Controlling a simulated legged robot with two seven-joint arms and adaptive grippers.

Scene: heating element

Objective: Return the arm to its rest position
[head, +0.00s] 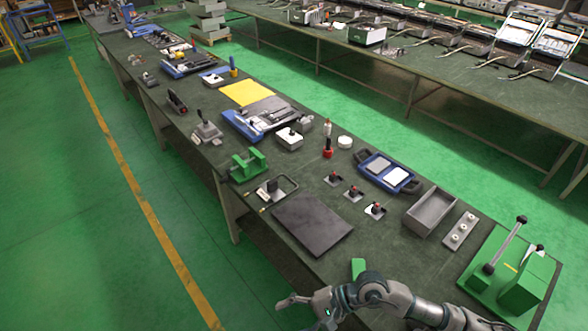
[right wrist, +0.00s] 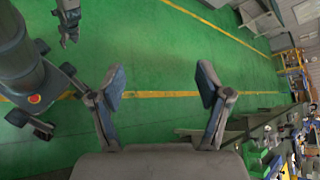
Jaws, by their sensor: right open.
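My right arm (head: 400,300) comes in at the bottom right of the head view, in front of the table's near edge. My right gripper (head: 300,304) points left over the green floor. In the right wrist view the right gripper (right wrist: 160,84) has its two fingers wide apart with nothing between them, only floor behind. My left gripper (right wrist: 69,22) seems to hang at the top left of the right wrist view. It is small there, so its jaw state is unclear. It does not show in the head view.
The long dark workbench (head: 385,245) holds a black plate (head: 312,224), a heating element with a bent tube (head: 272,192), a grey open box (head: 432,211) and a green lever press (head: 510,270). The floor left of the bench (head: 90,230) is clear, with a yellow line.

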